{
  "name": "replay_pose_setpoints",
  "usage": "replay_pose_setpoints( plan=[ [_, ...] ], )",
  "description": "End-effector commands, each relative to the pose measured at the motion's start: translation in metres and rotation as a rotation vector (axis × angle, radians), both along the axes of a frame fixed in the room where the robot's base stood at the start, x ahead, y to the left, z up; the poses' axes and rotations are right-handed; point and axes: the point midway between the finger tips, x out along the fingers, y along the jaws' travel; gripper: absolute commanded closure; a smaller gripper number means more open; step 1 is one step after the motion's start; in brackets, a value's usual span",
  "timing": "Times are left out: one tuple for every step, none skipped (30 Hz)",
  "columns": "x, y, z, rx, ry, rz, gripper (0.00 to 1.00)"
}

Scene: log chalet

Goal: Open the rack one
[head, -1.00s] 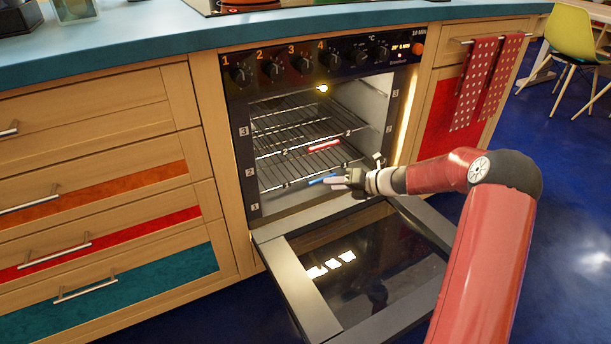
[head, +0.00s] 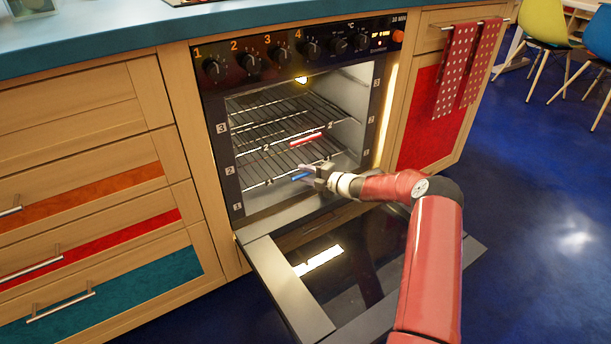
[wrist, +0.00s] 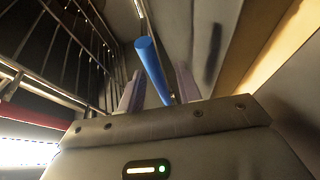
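The oven (head: 235,195) stands open, its door folded down. Inside are two wire racks. The lower rack (head: 255,184), labelled 1, has a blue handle (head: 300,176) at its front. The upper rack (head: 245,152), labelled 2, has a red handle (head: 306,139). Both racks appear to be inside the oven. My gripper (head: 306,169) is at the oven mouth, by the blue handle. In the wrist view, the blue handle (wrist: 152,68) lies between my two fingers (wrist: 158,90), which are apart with gaps beside it.
The lowered oven door (head: 290,290) lies under my arm. Drawers (head: 100,240) with bar handles are on the left. A cabinet with red towels (head: 468,65) is on the right. Open blue floor (head: 545,200) lies farther right.

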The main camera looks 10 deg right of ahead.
Motion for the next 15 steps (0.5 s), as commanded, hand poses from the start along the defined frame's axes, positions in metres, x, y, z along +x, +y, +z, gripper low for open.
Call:
replay_pose_setpoints(
  plan=[
    [0.0020,0.0019,-0.0006,-0.001,-0.001,0.000,0.66],
    [0.0027,0.0024,-0.0007,-0.001,-0.001,-0.001,0.66],
    [0.0033,0.0029,-0.0007,-0.001,-0.001,-0.001,0.66],
    [0.0035,0.0031,-0.0007,-0.001,-0.001,-0.001,0.66],
    [0.0036,0.0032,-0.0007,-0.002,0.000,-0.001,0.66],
    [0.0036,0.0032,-0.0006,-0.002,0.000,-0.001,0.66],
    [0.0034,0.0032,-0.0006,-0.002,0.000,-0.001,0.66],
    [0.0034,0.0032,-0.0006,-0.002,-0.001,-0.001,0.66],
    [0.0034,0.0032,-0.0006,-0.002,0.000,-0.001,0.66],
    [0.0034,0.0032,-0.0006,-0.002,-0.001,-0.001,0.67],
    [0.0033,0.0032,-0.0005,-0.002,-0.001,-0.001,0.71],
    [0.0033,0.0032,-0.0005,-0.002,-0.001,0.000,0.76],
    [0.0033,0.0032,-0.0004,-0.002,-0.001,0.000,0.80],
    [0.0033,0.0032,-0.0004,-0.002,-0.001,0.000,0.84],
    [0.0033,0.0032,-0.0005,-0.002,-0.001,0.000,0.89]
  ],
)
